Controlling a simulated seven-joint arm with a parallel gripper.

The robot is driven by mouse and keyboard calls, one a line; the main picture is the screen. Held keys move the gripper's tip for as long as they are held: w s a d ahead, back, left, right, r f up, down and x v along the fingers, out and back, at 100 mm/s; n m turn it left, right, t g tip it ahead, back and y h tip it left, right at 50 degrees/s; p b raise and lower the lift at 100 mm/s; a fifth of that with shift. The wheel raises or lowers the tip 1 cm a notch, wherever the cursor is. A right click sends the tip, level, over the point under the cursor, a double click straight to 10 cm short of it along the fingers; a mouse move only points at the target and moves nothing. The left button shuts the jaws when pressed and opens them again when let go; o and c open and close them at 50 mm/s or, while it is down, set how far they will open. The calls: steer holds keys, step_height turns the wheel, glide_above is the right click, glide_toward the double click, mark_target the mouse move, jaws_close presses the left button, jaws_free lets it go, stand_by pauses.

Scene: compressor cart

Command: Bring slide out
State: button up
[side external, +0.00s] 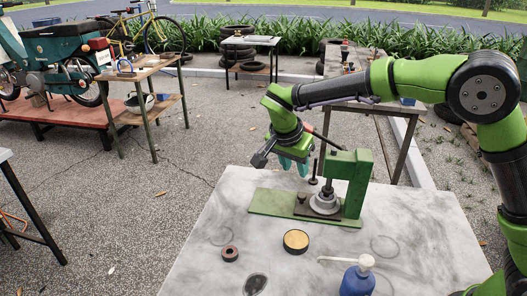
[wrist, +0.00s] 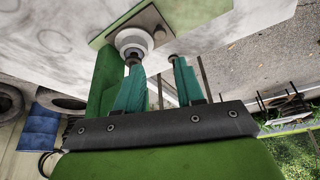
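A green bench press (side external: 350,178) with a flat green base plate (side external: 262,203) stands on the grey table. A grey round collar (side external: 325,202) sits on its base, below a dark upright rod with a flat foot (side external: 313,181). I cannot tell for sure which part is the slide. My gripper (side external: 293,168) is left of the press head, above the base plate, tilted downward. In the wrist view, my gripper (wrist: 153,63) has its two teal fingers apart. The collar (wrist: 133,40) shows beyond the left fingertip. Whether a finger touches the press is not clear.
On the table are a round tin (side external: 296,241), a small brown ring (side external: 230,253) and a blue pump bottle (side external: 358,278). The table's left front area is mostly clear. Side tables (side external: 146,75) stand behind on the gravel.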

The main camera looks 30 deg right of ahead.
mark_target(302, 196)
steer(key=x, duration=1.3)
steer(key=shift+f, duration=0.2)
steer(key=shift+c, duration=0.3)
jaws_close()
